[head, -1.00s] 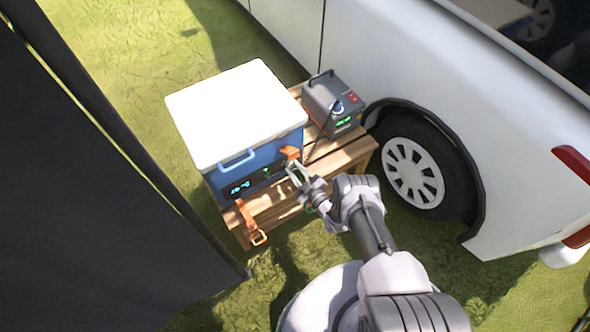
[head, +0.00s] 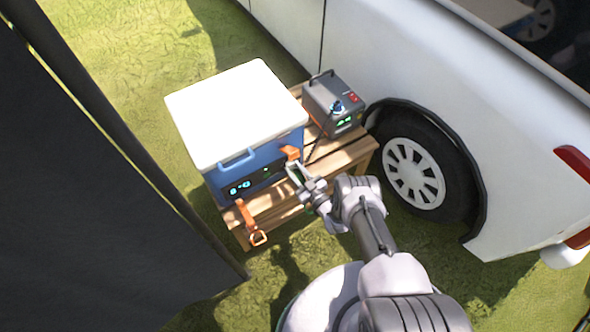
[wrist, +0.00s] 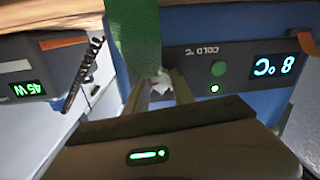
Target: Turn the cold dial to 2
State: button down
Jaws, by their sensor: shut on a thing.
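The blue cooler box (head: 284,150) with a white lid stands on a wooden bench. Its dark front panel (wrist: 236,64) appears upside down in the wrist view, with a "COLD °C" label, a green round spot and a display (wrist: 273,66) reading 8 °C. My gripper (head: 292,167) is at the right end of the cooler's front.
A grey power box (head: 325,100) with a green display stands right of the cooler; it reads 45 W in the wrist view (wrist: 25,88). An orange strap (head: 249,222) hangs over the bench (head: 345,155). A white van (head: 400,60) is right, a dark fabric wall (head: 80,200) left.

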jog(key=shift+w+r, duration=0.1)
jog(key=c, duration=1.1)
grip_release()
jog(key=v, duration=1.7)
jog(key=shift+s, duration=0.25)
